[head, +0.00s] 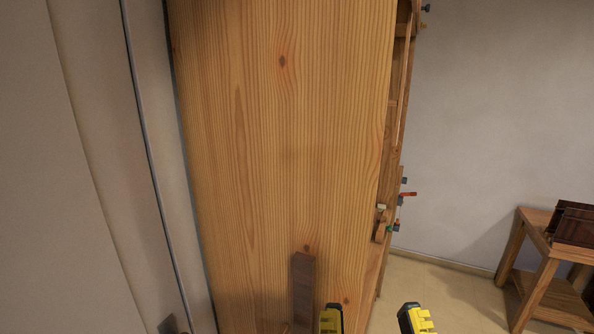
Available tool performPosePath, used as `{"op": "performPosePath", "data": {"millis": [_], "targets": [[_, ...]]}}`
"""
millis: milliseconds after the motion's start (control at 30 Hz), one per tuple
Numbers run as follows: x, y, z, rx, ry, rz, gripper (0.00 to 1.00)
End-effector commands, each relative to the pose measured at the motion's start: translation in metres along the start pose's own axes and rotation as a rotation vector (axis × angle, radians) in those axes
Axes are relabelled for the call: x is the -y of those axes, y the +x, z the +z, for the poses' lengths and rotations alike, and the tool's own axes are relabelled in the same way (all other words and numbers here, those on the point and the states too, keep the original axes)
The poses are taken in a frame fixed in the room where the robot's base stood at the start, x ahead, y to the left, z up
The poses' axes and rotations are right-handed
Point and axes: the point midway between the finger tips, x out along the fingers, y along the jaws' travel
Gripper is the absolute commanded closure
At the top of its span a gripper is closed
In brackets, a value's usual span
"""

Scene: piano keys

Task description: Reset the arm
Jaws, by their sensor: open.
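My gripper (373,319) shows at the bottom edge of the head view, right of centre. Its two yellow and black fingertips are wide apart with nothing between them. The rest of the gripper and my arm are below the picture. No piano keys are in view.
A tall pale wooden panel (290,150) fills the middle, with a dark wooden strip (303,285) low on it. Small coloured items (407,194) stick out at its right edge. A grey panel (80,170) stands left. A small wooden table (535,240) bears a dark object (577,223) at right.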

Motion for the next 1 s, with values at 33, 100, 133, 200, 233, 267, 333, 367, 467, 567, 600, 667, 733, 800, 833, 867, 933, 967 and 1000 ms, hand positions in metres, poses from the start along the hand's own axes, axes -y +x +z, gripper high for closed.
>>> {"op": "performPosePath", "data": {"millis": [33, 100, 133, 200, 233, 267, 333, 367, 467, 567, 600, 667, 733, 800, 833, 867, 933, 967, 1000], "targets": [[-0.001, 0.013, -0.042, -0.012, 0.004, 0.0, 0.45], [-0.001, 0.021, -0.064, -0.011, 0.008, -0.001, 0.45], [-0.001, 0.025, -0.074, -0.011, 0.01, -0.001, 0.45], [-0.001, 0.034, -0.099, -0.011, 0.013, -0.002, 0.45], [-0.001, 0.039, -0.111, -0.011, 0.015, -0.002, 0.45], [-0.001, 0.043, -0.122, -0.012, 0.016, -0.002, 0.45], [-0.002, 0.052, -0.148, -0.011, 0.019, -0.002, 0.45], [-0.002, 0.056, -0.157, -0.011, 0.02, -0.002, 0.45], [-0.002, 0.063, -0.177, -0.01, 0.023, -0.003, 0.45], [-0.002, 0.066, -0.183, -0.01, 0.025, -0.003, 0.45], [-0.002, 0.066, -0.183, -0.01, 0.025, -0.003, 0.45], [-0.002, 0.065, -0.181, -0.01, 0.026, -0.003, 0.45], [-0.002, 0.064, -0.179, -0.011, 0.026, -0.003, 0.45], [-0.002, 0.064, -0.179, -0.011, 0.026, -0.003, 0.45], [-0.002, 0.064, -0.179, -0.011, 0.026, -0.003, 0.45], [-0.002, 0.064, -0.179, -0.011, 0.026, -0.003, 0.45], [-0.002, 0.064, -0.179, -0.011, 0.026, -0.003, 0.45], [-0.002, 0.064, -0.179, -0.011, 0.026, -0.003, 0.45], [-0.002, 0.064, -0.179, -0.011, 0.026, -0.003, 0.45]]}}
